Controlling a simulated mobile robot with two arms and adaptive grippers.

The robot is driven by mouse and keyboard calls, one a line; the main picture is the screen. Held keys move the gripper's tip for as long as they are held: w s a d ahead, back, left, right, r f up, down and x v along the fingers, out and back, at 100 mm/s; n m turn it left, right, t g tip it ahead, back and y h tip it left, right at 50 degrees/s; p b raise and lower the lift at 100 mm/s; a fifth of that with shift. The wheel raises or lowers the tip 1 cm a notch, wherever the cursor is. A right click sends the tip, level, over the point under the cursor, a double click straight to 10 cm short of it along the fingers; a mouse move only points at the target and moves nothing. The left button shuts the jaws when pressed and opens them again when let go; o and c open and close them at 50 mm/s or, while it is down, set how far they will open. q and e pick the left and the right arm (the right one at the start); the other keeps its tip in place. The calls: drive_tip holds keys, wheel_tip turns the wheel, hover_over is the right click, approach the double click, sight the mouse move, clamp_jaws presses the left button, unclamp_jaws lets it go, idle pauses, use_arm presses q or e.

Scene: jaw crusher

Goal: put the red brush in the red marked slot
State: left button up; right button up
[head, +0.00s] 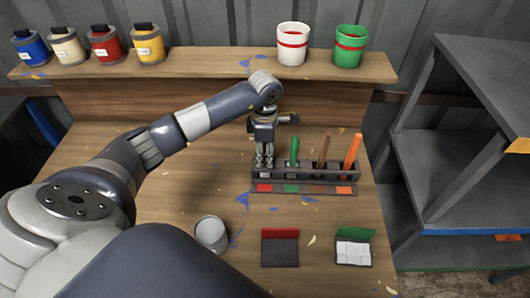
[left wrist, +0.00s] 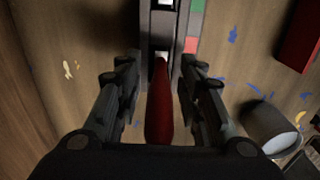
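The red brush (left wrist: 159,108) shows in the left wrist view, its handle between my left gripper's fingers (left wrist: 158,95) with a gap on each side. Its far end is at the end slot of the dark rack (head: 307,172), beside the red mark (head: 264,188); the rack also shows in the left wrist view (left wrist: 163,22). How deep the brush sits is hidden. In the head view my left gripper (head: 264,160) is over that slot, pointing down, and hides the brush. The gripper is open. My right gripper is not in view.
Green (head: 294,152), brown (head: 322,149) and orange (head: 352,150) brushes stand in the rack to the right. A grey cup (head: 211,234), a red-edged dark pad (head: 280,250) and a green-edged white pad (head: 353,252) lie in front. Paint pots (head: 292,44) stand on the back shelf.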

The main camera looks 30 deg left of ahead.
use_arm(q)
drive_tip(key=shift+r, duration=0.15)
drive_tip(key=shift+w+r, duration=0.1)
drive_tip(key=shift+r, duration=0.2)
wheel_tip(320, 180, up, 11)
drive_tip(key=b, duration=0.3)
drive_tip(key=shift+r, duration=0.2)
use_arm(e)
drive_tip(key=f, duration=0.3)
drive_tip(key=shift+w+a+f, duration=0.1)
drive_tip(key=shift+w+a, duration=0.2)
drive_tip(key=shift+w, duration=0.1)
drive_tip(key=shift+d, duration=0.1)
